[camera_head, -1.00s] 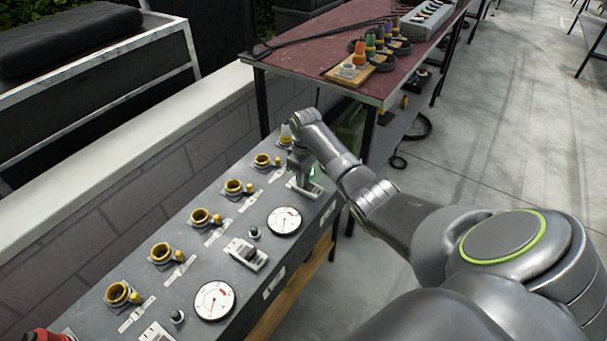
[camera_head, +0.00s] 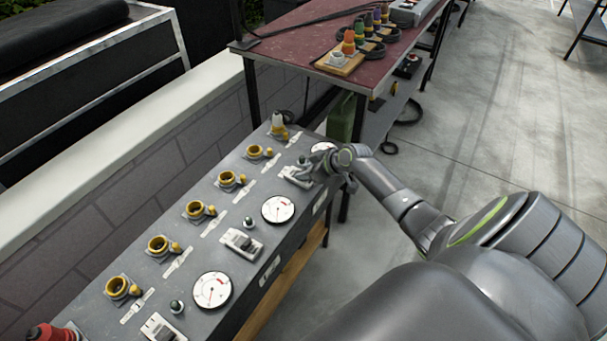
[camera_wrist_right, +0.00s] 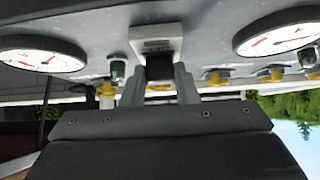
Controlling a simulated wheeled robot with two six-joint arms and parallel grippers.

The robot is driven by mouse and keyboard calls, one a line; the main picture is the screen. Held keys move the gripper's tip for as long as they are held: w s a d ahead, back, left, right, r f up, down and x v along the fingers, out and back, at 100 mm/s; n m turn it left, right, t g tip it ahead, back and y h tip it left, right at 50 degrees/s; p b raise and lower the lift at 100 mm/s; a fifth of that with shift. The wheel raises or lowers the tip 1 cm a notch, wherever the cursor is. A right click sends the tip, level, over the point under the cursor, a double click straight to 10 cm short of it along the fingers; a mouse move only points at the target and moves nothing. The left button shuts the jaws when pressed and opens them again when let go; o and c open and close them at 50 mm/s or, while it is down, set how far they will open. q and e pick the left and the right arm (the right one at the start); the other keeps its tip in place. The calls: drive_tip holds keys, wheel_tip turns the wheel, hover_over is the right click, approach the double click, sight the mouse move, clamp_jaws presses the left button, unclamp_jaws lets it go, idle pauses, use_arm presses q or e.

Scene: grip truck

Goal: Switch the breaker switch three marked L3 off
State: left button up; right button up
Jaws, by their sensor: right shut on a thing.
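The breaker switch at the far end of the grey panel (camera_head: 297,177) is partly hidden by my right gripper (camera_head: 317,171). Its label is too small to read. In the right wrist view, its pale base plate (camera_wrist_right: 155,32) is straight ahead and its dark lever (camera_wrist_right: 159,68) sits between the two fingers. My right gripper (camera_wrist_right: 159,88) is shut on that lever, reaching in from the panel's front side. Two other breaker switches, a middle one (camera_head: 242,242) and a near one (camera_head: 160,327), stand along the same panel. My left gripper is out of view.
White round gauges (camera_head: 278,209) and yellow sockets (camera_head: 228,180) line the panel (camera_head: 215,250). A red-topped table (camera_head: 290,62) with coloured connectors (camera_head: 349,42) stands beyond its far end. A low wall (camera_head: 100,190) runs behind. The floor at right is open.

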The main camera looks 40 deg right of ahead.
drive_tip(key=shift+s+d+f+t+b, duration=0.1)
drive_tip(key=shift+s+f+t+b, duration=0.2)
drive_tip(key=shift+t+b, duration=0.7)
drive_tip(key=shift+r+y+b, duration=0.1)
drive_tip(key=shift+y+b, duration=0.2)
drive_tip(key=shift+b, duration=0.5)
drive_tip(key=o, duration=1)
